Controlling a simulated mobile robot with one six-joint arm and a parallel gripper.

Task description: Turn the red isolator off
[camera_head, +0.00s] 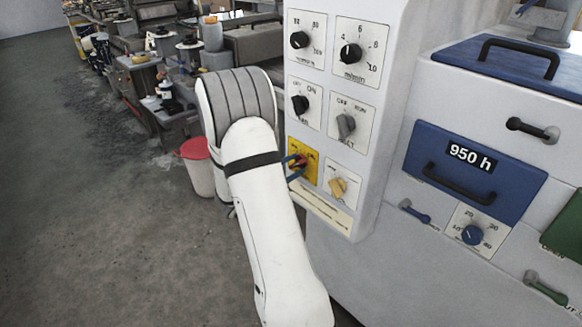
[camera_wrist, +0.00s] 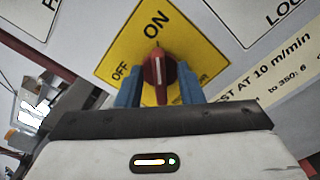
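The red isolator knob (camera_wrist: 158,72) sits on a yellow plate (camera_wrist: 187,42) marked ON and OFF. In the wrist view, the light mark on its upper end points toward ON. In the head view, the red isolator (camera_head: 299,161) is low on the control panel, partly hidden by my arm. My gripper (camera_wrist: 158,84) is open, with one blue finger on each side of the knob. I cannot tell whether either finger touches it. In the head view, my gripper (camera_head: 294,168) is at the yellow plate, mostly hidden behind my arm.
Other knobs surround the isolator: a black one (camera_head: 300,104) above, a grey one (camera_head: 346,126) above right, and a yellow one (camera_head: 338,187) to the right. A blue drawer (camera_head: 470,171) is further right. The floor on the left is clear.

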